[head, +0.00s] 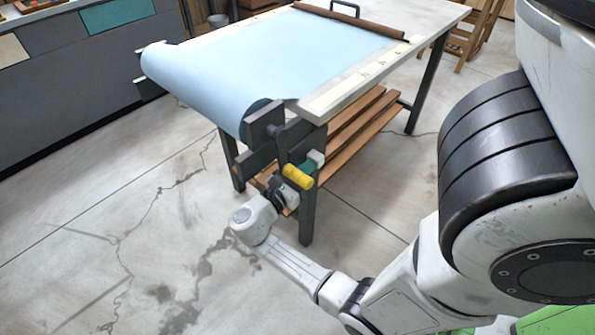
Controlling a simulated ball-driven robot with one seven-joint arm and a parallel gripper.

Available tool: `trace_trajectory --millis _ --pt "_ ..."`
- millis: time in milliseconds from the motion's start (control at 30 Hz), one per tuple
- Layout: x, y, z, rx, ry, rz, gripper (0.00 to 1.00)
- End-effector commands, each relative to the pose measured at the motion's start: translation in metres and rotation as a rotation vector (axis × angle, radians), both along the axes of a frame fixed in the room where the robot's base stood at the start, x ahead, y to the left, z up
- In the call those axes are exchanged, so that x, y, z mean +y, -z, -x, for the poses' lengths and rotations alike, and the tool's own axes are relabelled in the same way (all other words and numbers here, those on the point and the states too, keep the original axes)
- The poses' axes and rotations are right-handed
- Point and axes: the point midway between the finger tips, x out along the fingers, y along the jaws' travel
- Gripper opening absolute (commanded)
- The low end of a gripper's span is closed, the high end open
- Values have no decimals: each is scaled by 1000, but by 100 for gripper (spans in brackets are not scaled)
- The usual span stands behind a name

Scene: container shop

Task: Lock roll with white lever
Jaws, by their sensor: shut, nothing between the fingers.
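A roll of pale blue sheet (190,90) hangs at the left end of the workbench, its sheet spread over the top. A dark bracket (262,125) holds the roll's near end. Below it, by the near table leg, is a small pale block (316,157) on a teal piece, possibly the white lever; its position is unclear. A yellow cylinder (297,177) sits just below and left of it. My gripper (285,190) is shut and empty, close to the yellow cylinder. Its fingertips are small and partly hidden, so I cannot tell whether they touch anything.
The workbench (330,101) has dark legs and a brown slatted lower shelf (350,130). A brown bar (345,22) with a dark handle lies across the sheet's far end. A grey cabinet (60,85) stands at left. The cracked concrete floor in front is clear.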

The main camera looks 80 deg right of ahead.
Motion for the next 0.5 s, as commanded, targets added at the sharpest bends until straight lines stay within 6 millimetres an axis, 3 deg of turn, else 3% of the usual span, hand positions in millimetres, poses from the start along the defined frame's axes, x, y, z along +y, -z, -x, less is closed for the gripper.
trace_trajectory --millis 33,500 --pt "-2 -8 1 -12 0 -19 0" --pt "-10 -7 6 -66 0 -109 0"
